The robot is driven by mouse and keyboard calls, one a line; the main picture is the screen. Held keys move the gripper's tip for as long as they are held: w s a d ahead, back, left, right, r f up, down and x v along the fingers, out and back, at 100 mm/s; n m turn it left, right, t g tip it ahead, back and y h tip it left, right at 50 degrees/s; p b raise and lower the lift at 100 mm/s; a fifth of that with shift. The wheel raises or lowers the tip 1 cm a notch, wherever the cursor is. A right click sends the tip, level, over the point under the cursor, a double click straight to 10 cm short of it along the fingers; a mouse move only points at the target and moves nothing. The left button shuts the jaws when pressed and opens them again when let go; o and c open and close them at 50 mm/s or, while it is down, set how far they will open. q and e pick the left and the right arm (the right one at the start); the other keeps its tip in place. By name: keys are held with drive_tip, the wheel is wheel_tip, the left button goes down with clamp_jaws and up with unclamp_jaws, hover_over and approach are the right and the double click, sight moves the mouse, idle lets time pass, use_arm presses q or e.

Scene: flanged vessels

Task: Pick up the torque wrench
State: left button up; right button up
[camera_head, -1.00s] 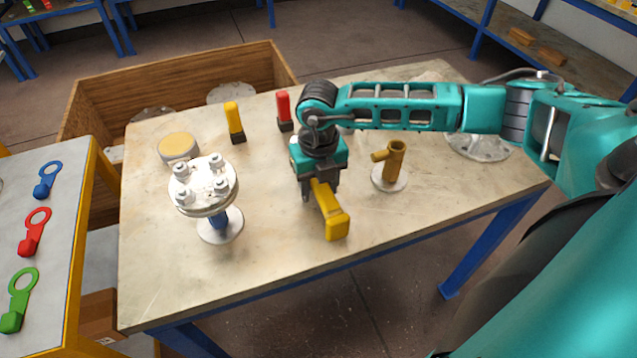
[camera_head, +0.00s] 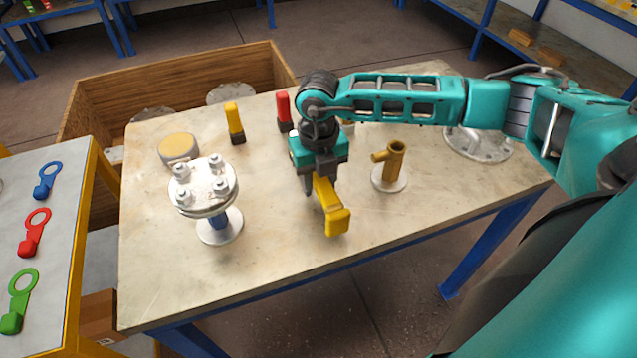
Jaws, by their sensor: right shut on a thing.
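My right gripper (camera_head: 320,182) is shut on a yellow tool (camera_head: 333,212), which looks like the torque wrench. The tool points down and toward the front of the worktable (camera_head: 270,270). Its blocky yellow end is in plain view, and the part between the fingers is hidden. I cannot tell for sure how far it is off the tabletop. My left gripper is not in view.
A flanged vessel (camera_head: 204,190) with bolts stands left of the gripper. A brass post (camera_head: 394,162) on a round base stands to the right. Yellow-handled (camera_head: 234,120) and red-handled (camera_head: 284,108) tools stand behind. A wooden crate (camera_head: 180,75) is behind the table.

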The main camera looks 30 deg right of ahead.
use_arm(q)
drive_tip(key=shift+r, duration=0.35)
use_arm(e)
wheel_tip(320, 180, up, 18)
drive_tip(key=shift+r, duration=0.25)
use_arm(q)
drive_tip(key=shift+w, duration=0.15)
